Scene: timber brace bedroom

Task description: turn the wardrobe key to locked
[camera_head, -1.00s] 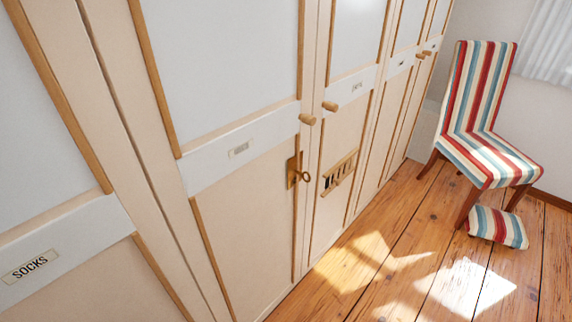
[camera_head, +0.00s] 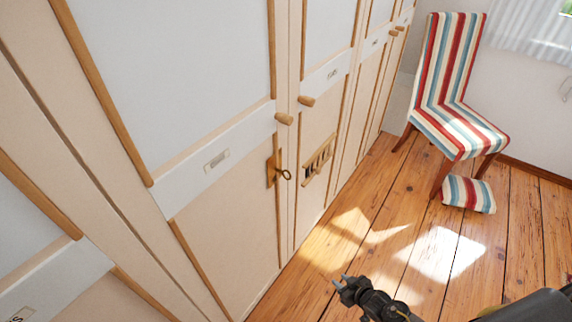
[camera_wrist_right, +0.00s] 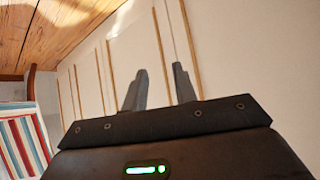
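The wardrobe key (camera_head: 285,174) sticks out of a wooden lock plate (camera_head: 271,170) on a wardrobe door, below a round wooden knob (camera_head: 284,118). Its ring-shaped bow shows, but I cannot tell the exact angle it is turned to. My right gripper (camera_head: 343,282) is at the bottom of the head view, over the floor, to the right of and below the key and apart from it. In the right wrist view its two fingers (camera_wrist_right: 158,86) stand apart with nothing between them. The key does not show there. My left gripper is out of view.
The wardrobe doors (camera_head: 215,75) run along the left side. A slotted wooden piece (camera_head: 317,159) sits on the neighbouring door, right of the key. A striped chair (camera_head: 455,85) and a striped cushion (camera_head: 468,193) stand farther right. The wooden floor (camera_head: 330,262) before the doors is clear.

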